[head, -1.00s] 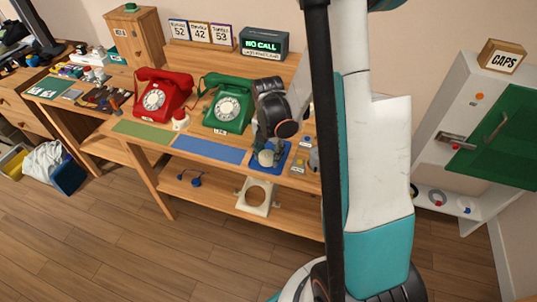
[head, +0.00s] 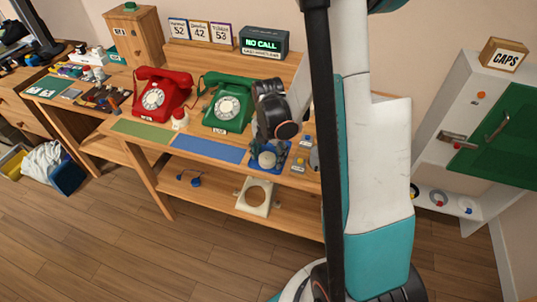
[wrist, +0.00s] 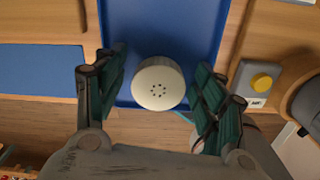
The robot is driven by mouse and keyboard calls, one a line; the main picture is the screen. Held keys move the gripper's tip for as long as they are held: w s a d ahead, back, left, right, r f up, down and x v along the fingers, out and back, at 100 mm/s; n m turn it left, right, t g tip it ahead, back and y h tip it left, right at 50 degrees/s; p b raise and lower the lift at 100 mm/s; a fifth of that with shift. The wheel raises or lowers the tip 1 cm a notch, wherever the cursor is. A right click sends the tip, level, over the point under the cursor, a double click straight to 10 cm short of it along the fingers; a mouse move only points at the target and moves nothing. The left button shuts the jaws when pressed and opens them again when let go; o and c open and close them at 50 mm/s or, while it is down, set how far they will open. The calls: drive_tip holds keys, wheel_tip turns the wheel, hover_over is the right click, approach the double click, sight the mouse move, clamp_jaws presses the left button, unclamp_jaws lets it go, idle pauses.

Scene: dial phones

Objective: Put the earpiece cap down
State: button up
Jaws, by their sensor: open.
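The earpiece cap (wrist: 158,82) is a round cream cap with a ring of small holes. In the wrist view it lies over the blue tray (wrist: 203,20), near the tray's front edge. My gripper (wrist: 160,92) is open, with one finger on each side of the cap and a visible gap on both sides. In the head view the cap (head: 267,159) shows pale under my gripper (head: 268,152), at the blue tray on the right part of the workbench. I cannot tell exactly how its underside rests.
A green phone (head: 228,103) and a red phone (head: 160,95) stand left of my gripper. A blue mat (head: 208,148) and a green mat (head: 142,132) lie in front of them. A yellow button (wrist: 262,82) sits right of the tray. A cabinet with a green door (head: 500,138) stands at right.

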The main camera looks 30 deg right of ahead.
sight(268, 156)
wheel_tip(268, 156, up, 13)
drive_tip(key=p, duration=0.5)
drive_tip(key=shift+r+p, duration=0.15)
drive_tip(key=shift+p, duration=0.2)
drive_tip(key=shift+a, duration=0.1)
